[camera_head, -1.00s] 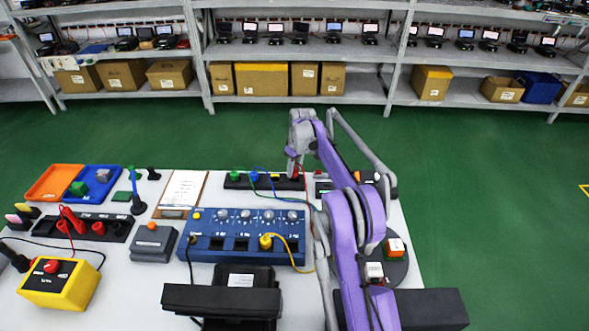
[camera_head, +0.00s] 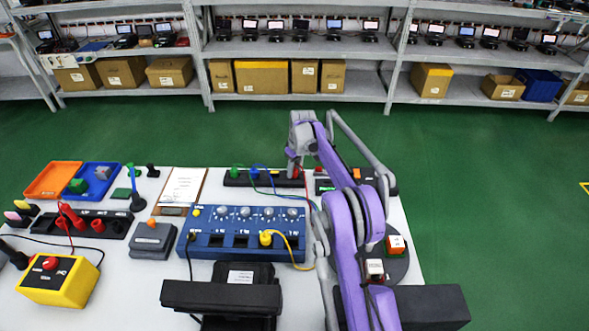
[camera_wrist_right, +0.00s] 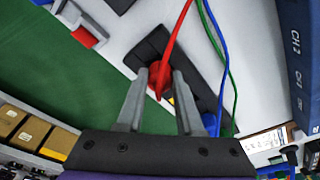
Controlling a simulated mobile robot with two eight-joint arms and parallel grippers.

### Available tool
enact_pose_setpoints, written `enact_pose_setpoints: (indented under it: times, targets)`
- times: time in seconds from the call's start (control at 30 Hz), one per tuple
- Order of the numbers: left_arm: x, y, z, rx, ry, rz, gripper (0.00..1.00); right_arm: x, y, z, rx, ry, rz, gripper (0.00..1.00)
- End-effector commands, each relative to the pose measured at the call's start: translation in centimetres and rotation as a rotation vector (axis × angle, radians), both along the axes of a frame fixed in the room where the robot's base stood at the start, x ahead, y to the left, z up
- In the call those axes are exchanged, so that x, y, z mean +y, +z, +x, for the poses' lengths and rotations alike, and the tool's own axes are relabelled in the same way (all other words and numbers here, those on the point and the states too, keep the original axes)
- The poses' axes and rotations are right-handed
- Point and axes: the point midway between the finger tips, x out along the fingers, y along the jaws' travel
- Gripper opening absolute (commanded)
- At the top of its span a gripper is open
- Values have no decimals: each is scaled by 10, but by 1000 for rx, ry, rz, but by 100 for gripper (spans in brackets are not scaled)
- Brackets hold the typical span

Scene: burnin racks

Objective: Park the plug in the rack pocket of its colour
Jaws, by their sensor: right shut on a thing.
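The red plug (camera_wrist_right: 158,76) is between the fingers of my right gripper (camera_wrist_right: 160,82), which is shut on it. Its red cable runs up and away in the wrist view. The plug is over the right end of the black rack (camera_wrist_right: 151,45); how deep it sits in the pocket is hidden. In the head view, my right gripper (camera_head: 293,164) points down at the right end of the rack (camera_head: 228,182). A green plug (camera_head: 236,170) and a blue plug (camera_head: 256,171) stand in the rack to its left. My left gripper is not in view.
A blue panel (camera_head: 225,243) with knobs and a yellow plug (camera_head: 265,238) lies in front of the rack. A clipboard (camera_head: 181,188) lies left of it. A dark turntable (camera_head: 396,268) with small blocks is at right, partly behind my arm.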

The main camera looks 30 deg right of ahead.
Motion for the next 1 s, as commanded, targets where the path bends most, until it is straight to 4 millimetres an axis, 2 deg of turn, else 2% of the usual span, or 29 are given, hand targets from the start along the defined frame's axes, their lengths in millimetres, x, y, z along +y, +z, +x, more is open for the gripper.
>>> enact_pose_setpoints:
  times: [0.2,0.23,0.4,0.77,0.87,1.0]
  targets:
    - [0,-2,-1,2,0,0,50,0,-4,0,0,0,0,0]
    - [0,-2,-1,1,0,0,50,0,-4,0,0,0,0,41]
    - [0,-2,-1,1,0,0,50,0,-3,0,0,0,0,70]
    - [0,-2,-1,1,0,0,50,0,1,-1,0,0,0,70]
    - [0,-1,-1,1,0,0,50,-1,14,-3,0,0,0,70]
    - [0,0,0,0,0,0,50,-2,42,-7,0,0,0,70]
